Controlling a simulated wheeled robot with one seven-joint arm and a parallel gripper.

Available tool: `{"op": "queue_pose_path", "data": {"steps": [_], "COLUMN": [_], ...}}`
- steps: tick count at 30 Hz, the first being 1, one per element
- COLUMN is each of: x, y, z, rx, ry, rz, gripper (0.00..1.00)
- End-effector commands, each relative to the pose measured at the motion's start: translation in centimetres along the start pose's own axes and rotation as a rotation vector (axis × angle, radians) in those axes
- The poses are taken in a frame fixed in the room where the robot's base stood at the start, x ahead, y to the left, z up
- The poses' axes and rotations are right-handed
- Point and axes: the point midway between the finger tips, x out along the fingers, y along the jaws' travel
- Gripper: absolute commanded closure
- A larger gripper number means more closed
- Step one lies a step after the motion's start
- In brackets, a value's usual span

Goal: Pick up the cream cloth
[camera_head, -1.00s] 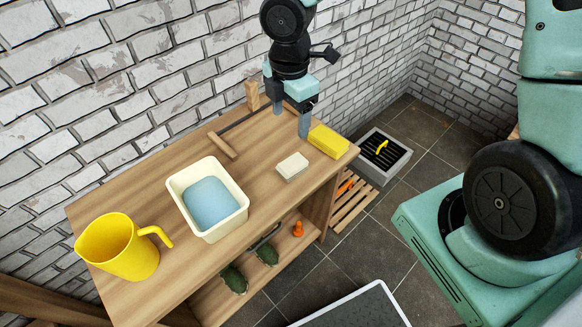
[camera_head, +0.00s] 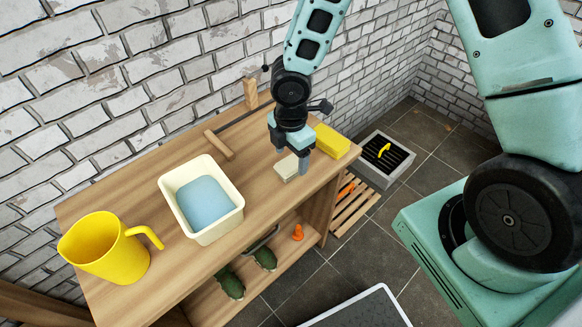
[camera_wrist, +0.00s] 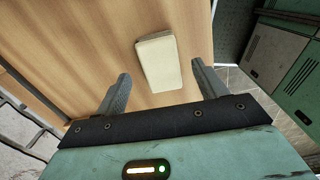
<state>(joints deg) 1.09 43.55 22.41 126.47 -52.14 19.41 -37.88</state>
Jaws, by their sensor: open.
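The cream cloth (camera_head: 287,168) is a small folded block lying flat on the wooden bench top. It also shows in the wrist view (camera_wrist: 158,62), lying ahead of and between my two fingers. My gripper (camera_head: 291,161) is open and empty, pointing down over the cloth, and partly hides it in the head view. In the wrist view my gripper (camera_wrist: 157,90) has one finger on each side, with the cloth nearer the right finger. I cannot tell how high the fingertips are above the bench top.
A yellow block (camera_head: 331,141) lies just right of my gripper. A cream basin (camera_head: 168,190) with blue contents and a yellow jug (camera_head: 108,250) stand to the left. A wooden piece (camera_head: 219,144) lies behind. The bench (camera_head: 262,203) is clear in front of the cloth.

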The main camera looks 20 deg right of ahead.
Motion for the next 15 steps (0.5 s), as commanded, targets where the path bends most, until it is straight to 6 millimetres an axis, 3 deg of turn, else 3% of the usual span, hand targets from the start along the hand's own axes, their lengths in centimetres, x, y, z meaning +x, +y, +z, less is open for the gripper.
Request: {"op": "queue_pose_path", "data": {"steps": [3,6,14,15], "x": [2.1,2.9,3.1,3.1], "y": [-0.1,-0.1,-0.1,-0.1], "z": [-0.1,0.0,0.0,0.0], "rx": [-0.002,-0.002,0.0,0.0], "ry": [-0.001,-0.002,-0.001,-0.001], "rz": [-0.002,-0.001,0.001,0.001], "gripper": [0.29,0.29,0.29,0.35]}}
